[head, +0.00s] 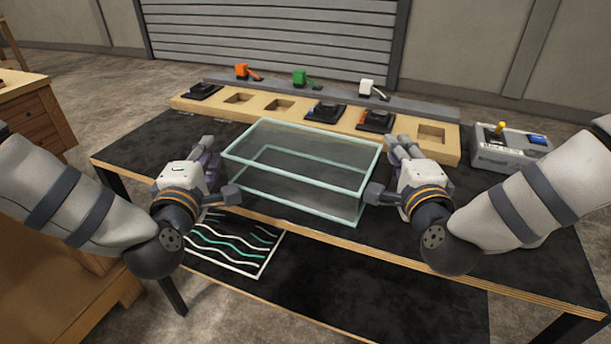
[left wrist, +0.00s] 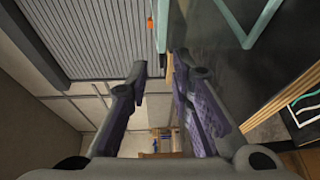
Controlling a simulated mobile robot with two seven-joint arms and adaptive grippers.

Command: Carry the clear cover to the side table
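The clear cover (head: 292,192), a glass-like box with pale green edges, sits on the black-topped table, in the middle of the head view. One of its edges shows at the top right of the left wrist view (left wrist: 252,38). My left gripper (head: 220,168) is at the cover's left end, its fingers spread; the left wrist view shows an empty gap between the fingers (left wrist: 157,80). My right gripper (head: 388,168) is at the cover's right end with its fingers apart. Whether either gripper touches the cover is unclear. A wooden table with drawers (head: 35,118) stands at the left.
Behind the cover is a wooden panel (head: 290,108) with sockets, switches and coloured plugs. A grey control box (head: 497,150) with a yellow lever stands at the right. A wavy-striped panel (head: 235,243) lies in front. A wooden surface (head: 50,270) is at the lower left.

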